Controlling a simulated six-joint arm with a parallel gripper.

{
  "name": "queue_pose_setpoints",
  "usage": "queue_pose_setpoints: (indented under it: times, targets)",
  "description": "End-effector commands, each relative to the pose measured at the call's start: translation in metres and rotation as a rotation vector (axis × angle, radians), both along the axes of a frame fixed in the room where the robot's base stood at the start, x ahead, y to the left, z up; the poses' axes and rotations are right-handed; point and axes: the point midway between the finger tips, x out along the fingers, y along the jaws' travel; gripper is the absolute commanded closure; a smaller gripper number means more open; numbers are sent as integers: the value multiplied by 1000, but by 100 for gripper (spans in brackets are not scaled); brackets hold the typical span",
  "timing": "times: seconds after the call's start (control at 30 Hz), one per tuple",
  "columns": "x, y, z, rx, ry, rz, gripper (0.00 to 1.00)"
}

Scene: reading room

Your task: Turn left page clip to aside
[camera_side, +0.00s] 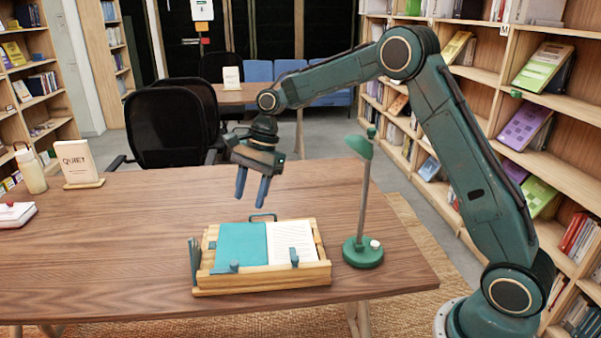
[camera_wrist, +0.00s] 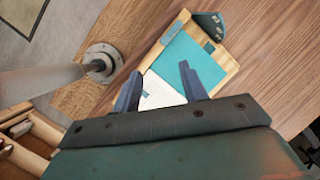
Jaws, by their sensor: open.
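A wooden book stand (camera_side: 322,272) lies on the table, holding a teal left page (camera_side: 241,245) and a white printed right page (camera_side: 291,242). The left page clip (camera_side: 228,267) is a small teal piece at the teal page's front edge. The right page clip (camera_side: 294,257) stands at the white page's front edge. My gripper (camera_side: 251,198) is open and empty, fingers pointing down, above and behind the stand, apart from it. In the wrist view, the fingers (camera_wrist: 160,73) overlap the teal page (camera_wrist: 185,62) and white page (camera_wrist: 160,92), hiding part of them.
A green lamp (camera_side: 363,251) stands close to the stand's right end. A teal piece (camera_side: 194,262) is at its left end, and a teal handle (camera_side: 263,217) behind it. A QUIET sign (camera_side: 77,160) and bottle (camera_side: 31,170) stand far left. The table's middle left is clear.

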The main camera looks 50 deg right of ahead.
Motion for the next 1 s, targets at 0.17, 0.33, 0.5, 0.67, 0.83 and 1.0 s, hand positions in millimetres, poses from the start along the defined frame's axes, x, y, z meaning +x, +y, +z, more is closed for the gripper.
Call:
queue_pose_setpoints:
  times: [0.17, 0.33, 0.5, 0.67, 0.83, 1.0]
  targets:
    - [-11, 1, 18, -21, -46, 58, 57]
    - [-23, 2, 33, -41, -86, 114, 57]
    - [-34, 3, 47, -63, -126, 170, 57]
    - [-46, 3, 60, -85, -162, 223, 57]
    - [-60, 4, 72, -109, -201, 279, 57]
    - [-74, 4, 84, -133, -237, 336, 57]
